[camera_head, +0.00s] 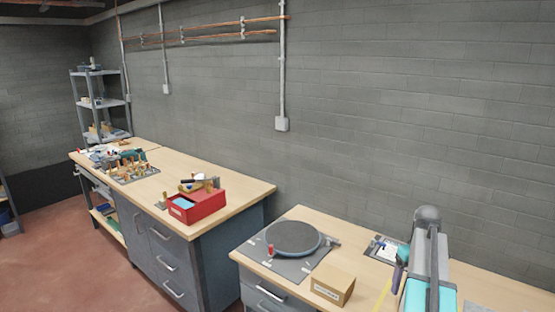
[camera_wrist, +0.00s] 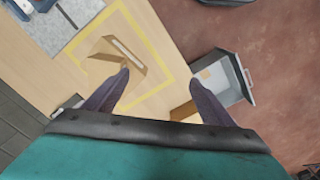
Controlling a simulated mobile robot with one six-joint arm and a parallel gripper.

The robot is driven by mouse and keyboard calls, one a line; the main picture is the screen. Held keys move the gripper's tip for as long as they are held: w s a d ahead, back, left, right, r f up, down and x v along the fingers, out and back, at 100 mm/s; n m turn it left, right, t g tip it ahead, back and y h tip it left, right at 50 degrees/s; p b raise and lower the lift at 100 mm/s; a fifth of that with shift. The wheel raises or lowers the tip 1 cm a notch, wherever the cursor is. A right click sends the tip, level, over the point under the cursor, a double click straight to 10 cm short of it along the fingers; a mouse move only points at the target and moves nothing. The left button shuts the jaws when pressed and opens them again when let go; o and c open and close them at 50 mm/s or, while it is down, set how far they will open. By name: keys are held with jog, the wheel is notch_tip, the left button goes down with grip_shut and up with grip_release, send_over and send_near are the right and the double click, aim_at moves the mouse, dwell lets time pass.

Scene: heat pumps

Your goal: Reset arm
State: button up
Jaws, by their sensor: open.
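My arm (camera_head: 428,265), grey and teal, is raised over the right workbench at the right of the head view. My gripper (camera_wrist: 159,77) shows in the wrist view with its two dark purple fingers spread apart and nothing between them. One purple finger also shows beside the arm in the head view. In the wrist view a brown box-like piece (camera_wrist: 128,55) with a pale label lies inside a yellow taped outline (camera_wrist: 158,42) on the bench, beyond the left fingertip.
A cardboard box (camera_head: 333,285) and a round dark turntable (camera_head: 294,236) stand on the right workbench (camera_head: 318,222). A red bin (camera_head: 204,207) sits on the left workbench. An open drawer (camera_wrist: 238,85) juts over the reddish floor. A grey block wall is behind.

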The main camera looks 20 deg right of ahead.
jog(key=w+a+f, duration=0.5)
jog(key=a+f, duration=0.2)
jog(key=a, duration=0.5)
jog(key=s+a+f, duration=0.1)
jog(key=a+f, duration=0.5)
jog(key=a, duration=0.5)
jog(key=s+a+f+n, duration=0.1)
jog(key=a+f, duration=0.4)
jog(key=a, duration=0.6)
jog(key=s+a+f, duration=0.1)
jog(key=a+f, duration=0.5)
jog(key=a, duration=0.5)
jog(key=s+f+g+b, duration=0.5)
jog(key=s+f+b, duration=0.7)
jog(key=s+f, duration=1.3)
notch_tip(320, 180, down, 5)
jog(key=shift+s+r+n+g, duration=0.1)
jog(key=shift+s+n+g, duration=0.2)
jog(key=shift+s+g, duration=0.1)
jog(key=shift+w, duration=0.1)
jog(key=shift+c, duration=0.3)
